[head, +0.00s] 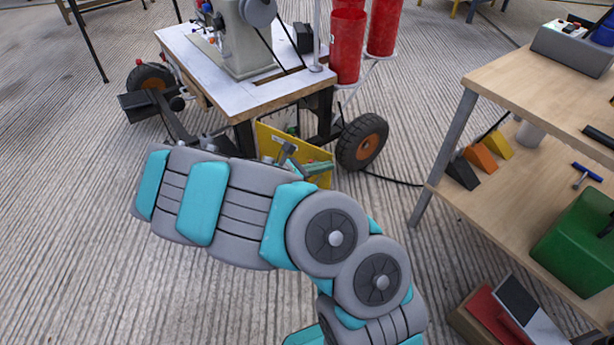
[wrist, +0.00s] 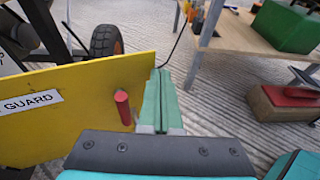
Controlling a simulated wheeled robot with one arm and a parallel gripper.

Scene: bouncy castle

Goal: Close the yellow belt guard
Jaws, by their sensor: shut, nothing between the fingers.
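The yellow belt guard (head: 266,140) is a flat panel under the sewing machine table in the head view, partly hidden by my arm and gripper. It appears to stand angled out from the machine's frame. In the wrist view the guard (wrist: 70,120) fills the left side, with a white "GUARD" label (wrist: 30,102) and a red peg handle (wrist: 123,107) near its right edge. My gripper (head: 322,167) is beside the guard. Its green fingers (wrist: 164,80) are shut and empty, just right of the red peg at the panel's right edge. Whether they touch the panel is unclear.
The wheeled machine table (head: 190,50) has a black tyre (head: 362,142) right of the guard. Red cylinders (head: 347,45) stand behind it. A wooden two-level bench (head: 520,85) with a green box (head: 580,240) is at the right. Open ribbed floor (head: 70,200) lies left.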

